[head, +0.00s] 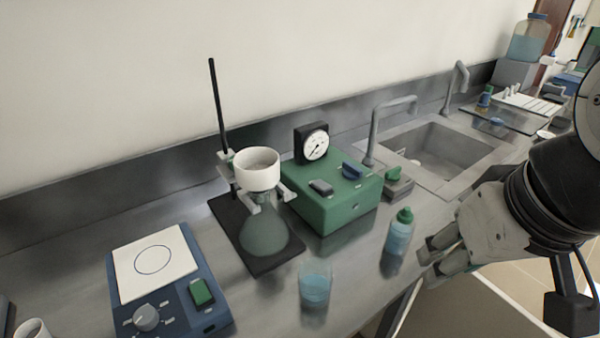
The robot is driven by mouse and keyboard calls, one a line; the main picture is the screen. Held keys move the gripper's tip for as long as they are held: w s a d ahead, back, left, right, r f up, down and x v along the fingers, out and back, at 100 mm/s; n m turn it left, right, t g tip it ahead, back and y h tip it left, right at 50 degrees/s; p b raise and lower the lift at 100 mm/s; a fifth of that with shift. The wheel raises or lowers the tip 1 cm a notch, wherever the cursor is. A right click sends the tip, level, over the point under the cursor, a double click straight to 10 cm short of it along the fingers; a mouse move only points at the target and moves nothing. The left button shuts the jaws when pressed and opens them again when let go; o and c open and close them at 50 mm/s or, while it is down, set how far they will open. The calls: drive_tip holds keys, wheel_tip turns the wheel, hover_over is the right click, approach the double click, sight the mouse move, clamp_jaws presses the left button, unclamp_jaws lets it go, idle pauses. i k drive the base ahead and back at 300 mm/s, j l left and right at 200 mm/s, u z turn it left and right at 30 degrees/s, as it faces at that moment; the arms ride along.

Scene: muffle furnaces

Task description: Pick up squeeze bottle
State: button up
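The squeeze bottle (399,238) is small, with a green cap and a pale blue body. It stands upright on the steel counter near the front edge, right of the centre in the head view. My gripper (424,262) is just right of the bottle, its fingers pointing left towards it. The two fingers are apart with a gap between them, and nothing shows between them. A narrow strip of counter shows between the fingertips and the bottle, so they appear not to touch.
A glass beaker (315,287) with blue liquid stands left of the bottle. A green pump box (338,211) with a gauge is behind it. A flask (264,236) on a stand and a blue hotplate (200,318) are further left. A sink (440,150) is behind right.

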sight(402, 226)
drive_tip(key=k+u, duration=0.25)
drive_tip(key=u, duration=0.2)
drive_tip(key=k+u, duration=0.25)
drive_tip(key=u, duration=0.2)
